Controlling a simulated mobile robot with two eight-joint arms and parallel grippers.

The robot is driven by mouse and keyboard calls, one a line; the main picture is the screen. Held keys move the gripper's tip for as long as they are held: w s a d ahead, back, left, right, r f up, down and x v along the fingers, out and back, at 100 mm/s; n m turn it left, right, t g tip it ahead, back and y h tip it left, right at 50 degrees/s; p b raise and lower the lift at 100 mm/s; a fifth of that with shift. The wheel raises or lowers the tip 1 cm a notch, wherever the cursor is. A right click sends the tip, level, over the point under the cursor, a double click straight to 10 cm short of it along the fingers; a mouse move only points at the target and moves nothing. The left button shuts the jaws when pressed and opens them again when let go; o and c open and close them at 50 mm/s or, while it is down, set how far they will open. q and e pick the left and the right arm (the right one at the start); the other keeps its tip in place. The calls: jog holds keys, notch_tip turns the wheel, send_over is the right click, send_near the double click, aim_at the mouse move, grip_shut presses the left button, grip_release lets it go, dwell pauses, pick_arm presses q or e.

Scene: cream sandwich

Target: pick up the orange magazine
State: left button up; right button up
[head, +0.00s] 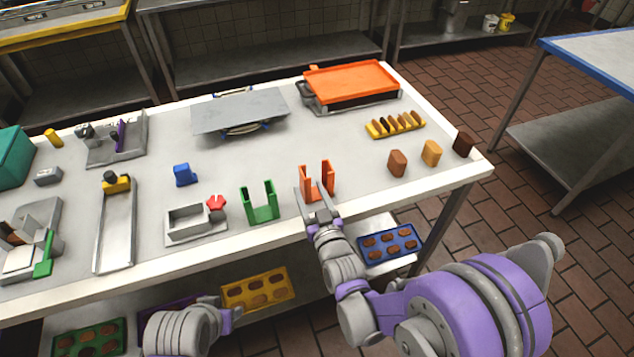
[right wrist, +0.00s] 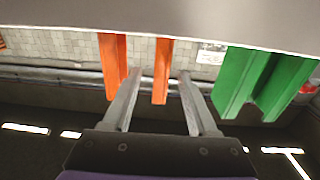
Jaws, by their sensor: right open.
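The orange magazine (head: 328,175), a U-shaped holder with two uprights, stands at the front edge of the white table (head: 370,190). My right gripper (head: 316,197) is open at its front side, close to the uprights. In the right wrist view, the magazine (right wrist: 162,75) shows as two orange uprights. The right-hand upright appears between the open fingers of my right gripper (right wrist: 158,76), and the left finger overlaps the gap between the uprights. I cannot tell whether the fingers touch it. Part of my left arm shows at the bottom, but its gripper is not visible.
A green magazine (head: 260,212) stands just left of the orange one; it also shows in the right wrist view (right wrist: 240,85). A grey box (head: 190,222) sits further left. Brown and tan blocks (head: 397,163) stand to the right. The table behind the orange magazine is mostly clear.

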jog(key=x, duration=0.4)
jog(key=shift+p, duration=0.3)
grip_shut()
